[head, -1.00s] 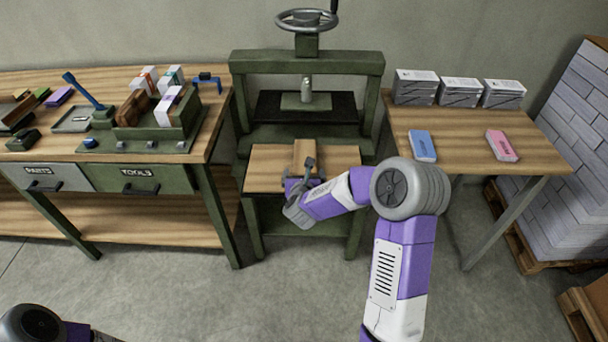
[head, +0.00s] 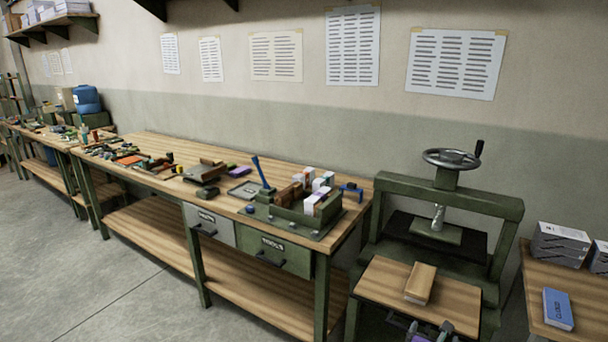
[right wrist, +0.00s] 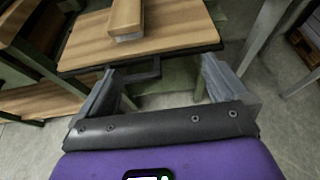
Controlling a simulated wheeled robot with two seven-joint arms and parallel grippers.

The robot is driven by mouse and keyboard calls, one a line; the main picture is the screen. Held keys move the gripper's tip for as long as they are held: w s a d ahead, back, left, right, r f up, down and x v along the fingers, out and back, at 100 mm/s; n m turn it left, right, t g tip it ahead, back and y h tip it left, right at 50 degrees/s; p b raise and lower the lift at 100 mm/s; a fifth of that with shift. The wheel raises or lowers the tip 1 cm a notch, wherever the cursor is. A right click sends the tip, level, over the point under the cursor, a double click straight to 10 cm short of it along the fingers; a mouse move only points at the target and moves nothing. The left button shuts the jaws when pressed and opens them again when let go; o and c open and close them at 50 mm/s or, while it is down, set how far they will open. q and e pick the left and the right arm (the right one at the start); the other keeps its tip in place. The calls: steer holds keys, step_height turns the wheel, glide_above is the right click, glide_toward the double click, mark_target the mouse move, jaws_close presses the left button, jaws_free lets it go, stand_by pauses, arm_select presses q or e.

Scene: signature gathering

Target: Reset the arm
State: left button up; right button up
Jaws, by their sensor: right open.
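My right gripper (head: 432,332) shows at the bottom edge of the head view, just in front of the small wooden table of the press. In the right wrist view its two fingers (right wrist: 160,85) are spread apart with nothing between them. My left gripper is out of view.
A green press with a handwheel (head: 451,158) stands behind the block. A long workbench (head: 160,148) with tools and drawers is to the left. A right table (head: 540,285) holds a blue box (head: 558,309) and grey packs (head: 560,243). Grey floor (head: 60,270) is clear.

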steer(key=s+a+f+n+g+y, duration=0.2)
steer(key=s+a+f+n+y, duration=0.2)
steer(key=a+f+n, duration=0.45)
steer(key=s+a+f+n+g+y, duration=0.1)
steer(key=s+a+f+n+y, duration=0.35)
steer(key=f+n, duration=0.6)
steer(key=s+a+f+n+g+y, duration=0.1)
steer(key=s+a+f+n+g, duration=0.1)
steer(key=s+n, duration=0.5)
steer(key=s+a+f+n+g+y, duration=0.1)
steer(key=s+a+f+n+g, duration=0.1)
steer(key=s+a+n, duration=0.3)
steer(key=s+a+f+n+g+y, duration=0.1)
steer(key=s+a+f+n+g, duration=0.2)
steer(key=s+n, duration=0.5)
steer(key=shift+s+a+n+g+p, duration=0.45)
steer(key=shift+s+a+g, duration=0.1)
steer(key=shift+a, duration=0.15)
steer(key=shift+c, duration=0.3)
